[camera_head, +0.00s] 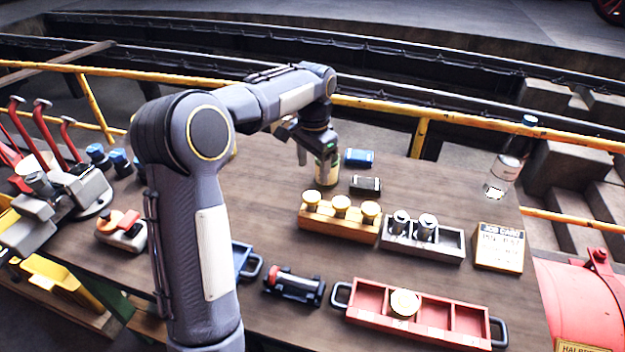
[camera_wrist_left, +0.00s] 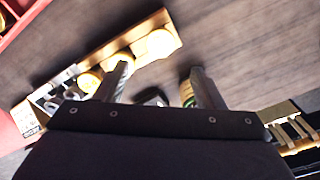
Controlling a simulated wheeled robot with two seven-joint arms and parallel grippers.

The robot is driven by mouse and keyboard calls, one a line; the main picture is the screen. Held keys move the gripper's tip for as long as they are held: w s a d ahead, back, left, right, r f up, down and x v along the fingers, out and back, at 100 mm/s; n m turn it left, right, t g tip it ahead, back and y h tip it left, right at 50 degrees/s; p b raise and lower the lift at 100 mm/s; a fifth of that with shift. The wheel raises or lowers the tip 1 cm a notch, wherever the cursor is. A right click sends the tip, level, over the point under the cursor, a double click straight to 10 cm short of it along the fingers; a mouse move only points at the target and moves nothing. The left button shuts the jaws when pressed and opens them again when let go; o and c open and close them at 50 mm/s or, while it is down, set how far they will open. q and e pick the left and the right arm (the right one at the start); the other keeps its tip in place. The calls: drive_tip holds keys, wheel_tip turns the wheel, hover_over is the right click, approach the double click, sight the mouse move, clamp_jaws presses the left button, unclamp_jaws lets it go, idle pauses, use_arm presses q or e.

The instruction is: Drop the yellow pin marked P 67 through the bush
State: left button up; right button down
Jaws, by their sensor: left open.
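Three yellow-topped pins (camera_head: 340,206) stand in a wooden rack (camera_head: 336,228) mid-table; they also show in the left wrist view (camera_wrist_left: 160,43). Another round yellow-topped piece (camera_head: 405,302) sits in a red tray (camera_head: 368,299). No marking on any pin is readable, so I cannot tell which is P 67. Two silver cylinders (camera_head: 427,226) stand in a grey tray (camera_head: 440,249); I cannot tell whether either is the bush. My left gripper (camera_head: 315,158) is open and empty, above the table behind the wooden rack. My right gripper is out of view.
A jar with a green band (camera_head: 327,172), a black block (camera_head: 365,184) and a blue block (camera_head: 359,158) are near the left gripper. A job card (camera_head: 499,247) and a bottle (camera_head: 506,165) stand right. A dark fixture (camera_head: 294,287) sits in front.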

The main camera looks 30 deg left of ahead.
use_arm(q)
drive_tip(key=s+d+r+n+t+h, duration=0.1)
drive_tip(key=s+d+r, duration=0.15)
drive_tip(key=s, duration=0.55)
drive_tip(key=s+d+r+n+t+h, duration=0.1)
drive_tip(key=s+d+r+t, duration=0.15)
drive_tip(key=s, duration=0.45)
drive_tip(key=s+d+f+n+t+h, duration=0.1)
drive_tip(key=s+d+f+n, duration=0.1)
drive_tip(key=s, duration=0.5)
drive_tip(key=s+d+f+n+t, duration=0.1)
drive_tip(key=s+d+f, duration=0.2)
drive_tip(key=s, duration=0.4)
drive_tip(key=shift+d+n+h, duration=0.4)
drive_tip(key=shift+d, duration=0.3)
drive_tip(key=shift+o, duration=0.6)
drive_tip(key=shift+f, duration=0.1)
